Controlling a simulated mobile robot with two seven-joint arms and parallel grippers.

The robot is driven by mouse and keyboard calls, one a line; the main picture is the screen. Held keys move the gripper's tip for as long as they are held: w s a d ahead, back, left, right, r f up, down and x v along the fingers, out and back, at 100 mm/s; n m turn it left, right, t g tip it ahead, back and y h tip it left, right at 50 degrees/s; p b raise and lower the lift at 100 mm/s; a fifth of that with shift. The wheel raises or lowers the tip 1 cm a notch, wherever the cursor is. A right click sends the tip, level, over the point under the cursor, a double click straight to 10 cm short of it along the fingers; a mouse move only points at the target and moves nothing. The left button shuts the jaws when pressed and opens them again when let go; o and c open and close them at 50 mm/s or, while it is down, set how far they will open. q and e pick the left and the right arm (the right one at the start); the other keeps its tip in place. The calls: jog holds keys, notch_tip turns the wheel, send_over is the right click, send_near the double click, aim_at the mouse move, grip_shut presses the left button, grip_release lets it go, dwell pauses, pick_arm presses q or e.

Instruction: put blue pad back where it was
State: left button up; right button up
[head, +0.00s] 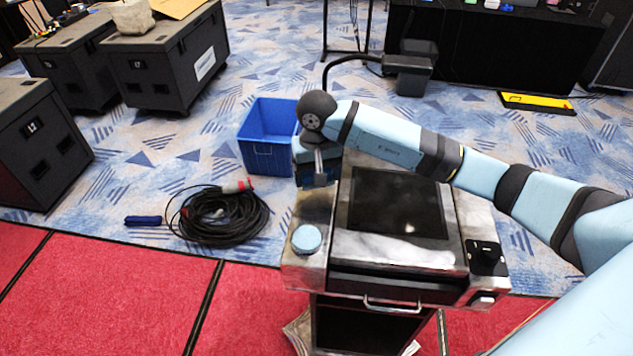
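A small round light-blue pad (306,239) lies on the front left corner of the worn metal cart (312,207), beside its dark top panel. My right arm reaches in from the right over the cart. My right gripper (319,180) points down at the cart's back left corner, behind the pad and apart from it. Its fingers are small and partly hidden, so I cannot tell whether they are open or shut. My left gripper is not in view.
A blue bin (268,134) stands on the floor behind the cart. A coiled black cable (222,216) and a dark blue object (142,220) lie to its left. Dark wheeled cases (165,60) stand at the upper left. A black-draped table (490,45) is at the back right.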

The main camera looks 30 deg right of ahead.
aim_at(316, 194)
notch_tip(316, 194, down, 4)
jog(key=shift+f+p, duration=0.1)
jog(key=shift+p, duration=0.3)
